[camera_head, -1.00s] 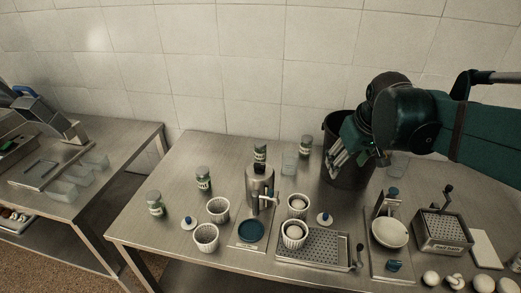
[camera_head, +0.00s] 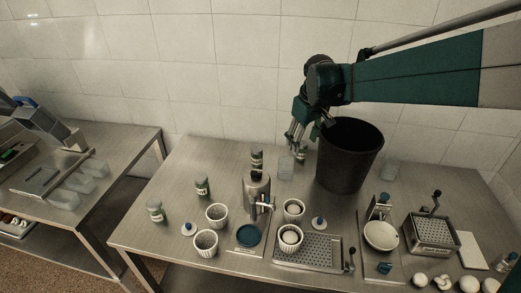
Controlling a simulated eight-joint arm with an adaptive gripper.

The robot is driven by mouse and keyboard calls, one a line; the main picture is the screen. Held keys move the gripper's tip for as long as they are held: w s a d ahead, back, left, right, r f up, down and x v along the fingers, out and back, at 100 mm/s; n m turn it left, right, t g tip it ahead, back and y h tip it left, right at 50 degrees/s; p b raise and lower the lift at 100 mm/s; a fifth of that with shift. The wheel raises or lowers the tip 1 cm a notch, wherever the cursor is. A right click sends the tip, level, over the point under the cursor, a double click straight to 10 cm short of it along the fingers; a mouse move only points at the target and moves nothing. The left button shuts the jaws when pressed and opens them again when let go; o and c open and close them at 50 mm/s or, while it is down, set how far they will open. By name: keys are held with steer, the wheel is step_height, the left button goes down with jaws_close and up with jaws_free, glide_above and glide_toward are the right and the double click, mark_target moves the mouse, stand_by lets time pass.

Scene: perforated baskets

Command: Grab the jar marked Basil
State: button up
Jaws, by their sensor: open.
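Several small glass jars with dark lids and pale labels stand on the steel table. One jar (camera_head: 156,211) is at the front left, a second jar (camera_head: 202,187) is right of and behind it, and a third jar (camera_head: 257,158) is at the back behind the metal press. A fourth jar at the back is mostly hidden by my gripper. The labels are too small to read surely, so I cannot tell which is Basil. My gripper (camera_head: 296,145) is open, fingers pointing down, at the fourth jar's place beside the dark bin. I cannot tell whether its fingers surround that jar.
The metal press (camera_head: 257,193), white ramekins (camera_head: 217,215) and a perforated tray (camera_head: 322,250) fill the middle front. The table's left back is clear.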

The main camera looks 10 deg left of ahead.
mark_target(256, 148)
steer(key=w+a+f+n+p, duration=0.1)
steer(key=w+a+f+p, duration=0.1)
steer(key=w+a+f, duration=0.2)
steer(key=w+a+f+n+g+p, duration=0.1)
steer(key=w+a+f, duration=0.3)
steer(key=a, duration=0.4)
steer(key=w+a+f+n+g+p, duration=0.1)
steer(key=w+a+f+n+p, duration=0.1)
steer(key=a, duration=0.5)
steer(key=shift+w+f+n+h+p, duration=0.2)
steer(key=shift+w+f+p, duration=0.25)
steer(key=shift+f, duration=0.35)
steer(key=shift+w+f+n+h+p, duration=0.2)
steer(key=shift+w+f+p, duration=0.25)
steer(key=shift+f, duration=0.35)
steer(key=shift+w+a+f, duration=0.1)
steer(key=shift+a+f, duration=0.4)
steer(key=shift+f, duration=1.25)
steer(key=shift+d+f, duration=0.1)
steer(key=shift+f, duration=2.55)
